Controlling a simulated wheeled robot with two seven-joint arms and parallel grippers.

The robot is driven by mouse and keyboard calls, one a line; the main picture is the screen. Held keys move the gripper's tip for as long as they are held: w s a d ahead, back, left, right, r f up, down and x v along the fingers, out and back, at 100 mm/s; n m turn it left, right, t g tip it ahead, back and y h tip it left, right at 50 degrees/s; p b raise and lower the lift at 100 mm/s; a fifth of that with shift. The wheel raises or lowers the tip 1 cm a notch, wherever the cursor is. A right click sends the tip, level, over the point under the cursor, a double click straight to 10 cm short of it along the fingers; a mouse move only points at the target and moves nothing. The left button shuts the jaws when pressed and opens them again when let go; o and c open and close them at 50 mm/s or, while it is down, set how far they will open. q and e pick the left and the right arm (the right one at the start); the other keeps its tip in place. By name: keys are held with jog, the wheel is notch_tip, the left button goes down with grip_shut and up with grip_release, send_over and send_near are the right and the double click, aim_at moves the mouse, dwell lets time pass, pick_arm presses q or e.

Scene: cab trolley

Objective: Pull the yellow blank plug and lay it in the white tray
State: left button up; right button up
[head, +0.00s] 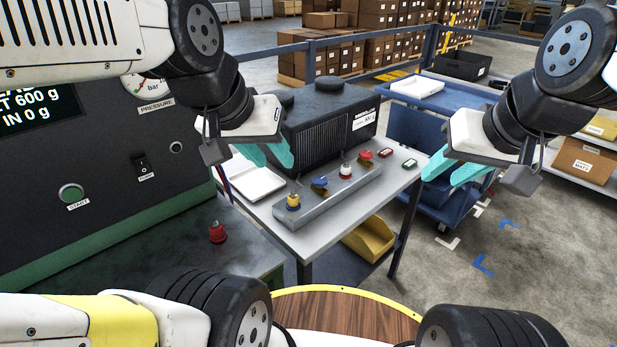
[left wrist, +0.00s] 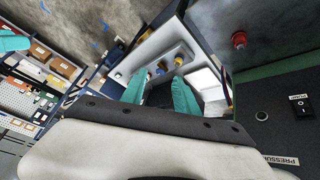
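The yellow blank plug (head: 293,201) stands upright at the near left end of a grey rail (head: 335,192) on the table. It also shows in the left wrist view (left wrist: 179,60), beyond the fingertips. The white tray (head: 262,187) lies on the table just left of the rail and looks empty; part of it is hidden behind my left gripper. My left gripper (head: 270,160) is open and empty, above and behind the plug, with its teal fingers apart in the left wrist view (left wrist: 160,90). My right gripper (head: 452,174) is open and empty, right of the table.
A red knob (head: 217,232) is on the dark bench at left. A blue trolley (head: 440,100) carries another white tray (head: 417,86).

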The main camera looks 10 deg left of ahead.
pick_arm(q)
jog(key=o, duration=0.4)
jog(key=shift+w, duration=0.1)
jog(key=m+g+y, duration=0.2)
jog(key=m+g, duration=0.4)
jog(key=m, duration=0.1)
send_over(293, 191)
notch_tip(293, 191, down, 19)
jog(key=shift+r, duration=0.1)
jog(key=shift+f, duration=0.3)
jog(key=shift+f, duration=4.5)
